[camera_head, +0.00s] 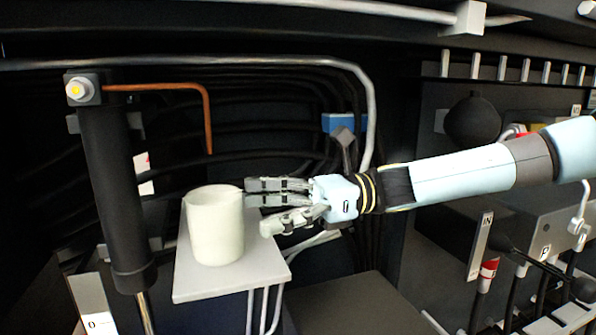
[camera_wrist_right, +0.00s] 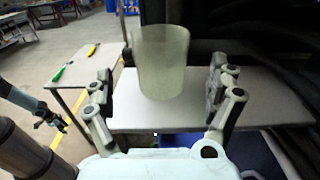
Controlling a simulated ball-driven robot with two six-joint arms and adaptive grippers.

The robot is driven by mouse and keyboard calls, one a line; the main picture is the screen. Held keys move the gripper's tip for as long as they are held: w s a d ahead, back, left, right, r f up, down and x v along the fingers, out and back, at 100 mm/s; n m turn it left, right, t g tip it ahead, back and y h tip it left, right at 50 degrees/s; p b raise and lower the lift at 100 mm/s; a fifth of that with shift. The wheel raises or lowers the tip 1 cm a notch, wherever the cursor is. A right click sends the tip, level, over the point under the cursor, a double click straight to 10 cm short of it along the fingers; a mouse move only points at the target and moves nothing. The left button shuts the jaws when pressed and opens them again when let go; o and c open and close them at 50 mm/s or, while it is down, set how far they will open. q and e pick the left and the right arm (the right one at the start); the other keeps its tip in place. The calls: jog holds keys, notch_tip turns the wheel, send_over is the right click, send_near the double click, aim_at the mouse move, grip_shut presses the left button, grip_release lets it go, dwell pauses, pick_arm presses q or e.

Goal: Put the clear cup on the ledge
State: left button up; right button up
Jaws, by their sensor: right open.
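The clear cup (camera_head: 215,228), a pale, frosted tumbler, stands upright on the light grey ledge (camera_head: 205,284). My right gripper (camera_head: 260,208) comes in from the right, with its fingertips close to the cup's right side. It is open. In the right wrist view the cup (camera_wrist_right: 162,62) appears between the two spread fingers and a little beyond them, over the ledge (camera_wrist_right: 268,100). I cannot tell whether a finger touches it. What looks like my left gripper (camera_wrist_right: 50,118) shows small at the left of the right wrist view; its jaws are unclear.
A black cylinder (camera_head: 115,185) stands left of the ledge, and a copper pipe (camera_head: 208,120) hangs down behind the cup. Dark hoses and a blue connector (camera_head: 343,123) are behind.

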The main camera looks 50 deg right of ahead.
pick_arm(q)
notch_tip(320, 180, up, 4)
jog(key=shift+f+p, duration=0.2)
jog(key=shift+p, duration=1.05)
pick_arm(e)
jog(key=v, duration=0.5)
